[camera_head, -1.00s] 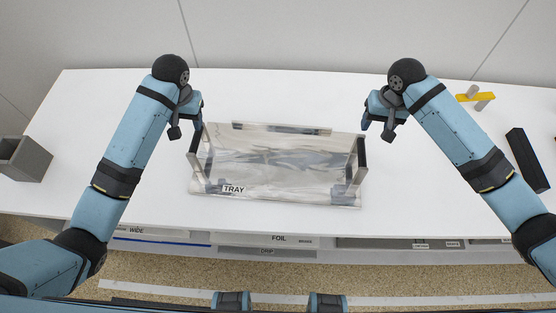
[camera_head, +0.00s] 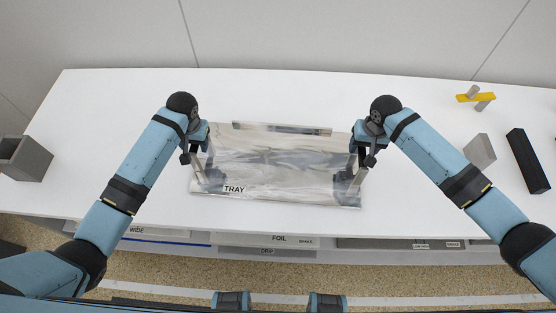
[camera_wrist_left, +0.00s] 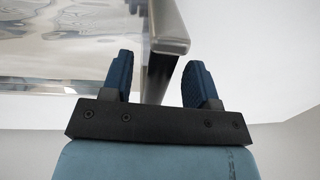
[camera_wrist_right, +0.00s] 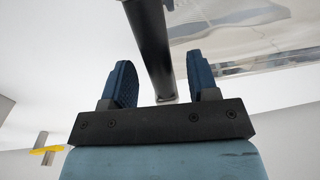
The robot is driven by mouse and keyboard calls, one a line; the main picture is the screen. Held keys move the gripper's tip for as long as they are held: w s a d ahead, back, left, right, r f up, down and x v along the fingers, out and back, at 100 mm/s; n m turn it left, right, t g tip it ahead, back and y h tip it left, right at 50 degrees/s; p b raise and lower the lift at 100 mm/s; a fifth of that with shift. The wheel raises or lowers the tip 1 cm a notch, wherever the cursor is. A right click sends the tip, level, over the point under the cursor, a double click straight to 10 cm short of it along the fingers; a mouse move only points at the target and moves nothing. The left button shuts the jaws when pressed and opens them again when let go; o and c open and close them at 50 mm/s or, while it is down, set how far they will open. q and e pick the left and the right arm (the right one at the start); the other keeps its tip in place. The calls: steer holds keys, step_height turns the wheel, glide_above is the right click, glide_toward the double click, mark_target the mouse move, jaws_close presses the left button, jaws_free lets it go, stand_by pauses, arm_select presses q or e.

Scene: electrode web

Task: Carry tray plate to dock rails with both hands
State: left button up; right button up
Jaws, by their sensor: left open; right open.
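The tray plate (camera_head: 275,165) is a shiny metal plate labelled TRAY, lying on the white table with an upright handle at each side. My left gripper (camera_head: 200,150) is at its left handle. In the left wrist view the handle (camera_wrist_left: 165,50) stands between the open fingers of my left gripper (camera_wrist_left: 152,82), with gaps beside it. My right gripper (camera_head: 360,150) is at the right handle. In the right wrist view the dark handle bar (camera_wrist_right: 152,45) runs between the open fingers of my right gripper (camera_wrist_right: 162,82). I cannot make out the dock rails for certain.
A grey open box (camera_head: 24,160) stands at the left end of the white table (camera_head: 120,110). At the right are a grey block (camera_head: 480,151), a long black block (camera_head: 527,160) and a yellow piece with grey pegs (camera_head: 476,97). Labelled slots (camera_head: 280,239) run below the front edge.

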arm_select(q)
steer(key=shift+a+f, duration=0.1)
steer(key=shift+f, duration=1.3)
arm_select(e)
steer(key=shift+a+f, duration=0.1)
steer(key=shift+f, duration=1.3)
arm_select(q)
jaws_close()
arm_select(e)
jaws_close()
